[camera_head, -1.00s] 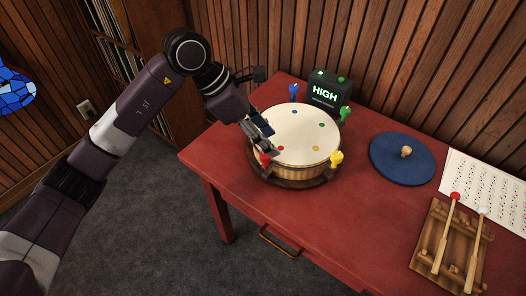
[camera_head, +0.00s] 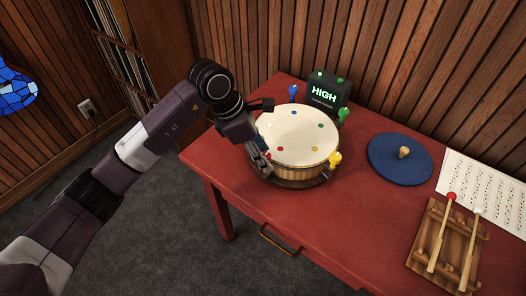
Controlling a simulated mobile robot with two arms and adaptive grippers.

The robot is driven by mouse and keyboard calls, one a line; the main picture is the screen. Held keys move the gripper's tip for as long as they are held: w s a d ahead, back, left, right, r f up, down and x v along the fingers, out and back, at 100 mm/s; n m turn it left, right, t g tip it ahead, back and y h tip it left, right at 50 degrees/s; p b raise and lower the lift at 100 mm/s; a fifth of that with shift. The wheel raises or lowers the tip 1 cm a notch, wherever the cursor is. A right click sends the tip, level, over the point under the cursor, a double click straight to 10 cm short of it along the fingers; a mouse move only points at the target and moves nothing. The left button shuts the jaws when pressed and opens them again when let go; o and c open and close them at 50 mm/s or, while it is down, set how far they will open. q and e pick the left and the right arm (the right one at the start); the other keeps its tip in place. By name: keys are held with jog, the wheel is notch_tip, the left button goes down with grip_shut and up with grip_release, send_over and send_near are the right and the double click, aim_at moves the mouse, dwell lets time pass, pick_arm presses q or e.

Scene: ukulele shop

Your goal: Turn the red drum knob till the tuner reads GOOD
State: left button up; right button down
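The drum (camera_head: 298,133) stands on the red table, with a cream top marked by coloured dots. My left gripper (camera_head: 264,167) points down at the drum's front left rim, where the red knob sits. The red knob is mostly hidden by the fingers, with a bit of red at their tips. I cannot tell whether the fingers are closed on it. A yellow knob (camera_head: 335,159), a green knob (camera_head: 343,116) and a blue knob (camera_head: 293,92) stand around the drum. My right gripper is out of view.
The red table (camera_head: 340,215) has free room in front of the drum. A blue disc lid (camera_head: 400,158) with a wooden handle lies to the right. A wooden rack (camera_head: 449,246) with two mallets and a music sheet (camera_head: 490,190) lie farther right. A wood-panelled wall stands behind.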

pick_arm(q)
grip_shut()
jog(key=shift+n, duration=0.3)
jog(key=shift+n+t+b, duration=0.6)
jog(key=shift+n+b, duration=0.4)
jog(key=shift+n, duration=0.2)
jog(key=shift+s+d+n+t+y+b, duration=0.1)
jog(key=shift+n+t+y+b, duration=0.35)
jog(key=shift+n+b, duration=0.65)
jog(key=shift+n, duration=0.4)
jog(key=shift+r, duration=0.1)
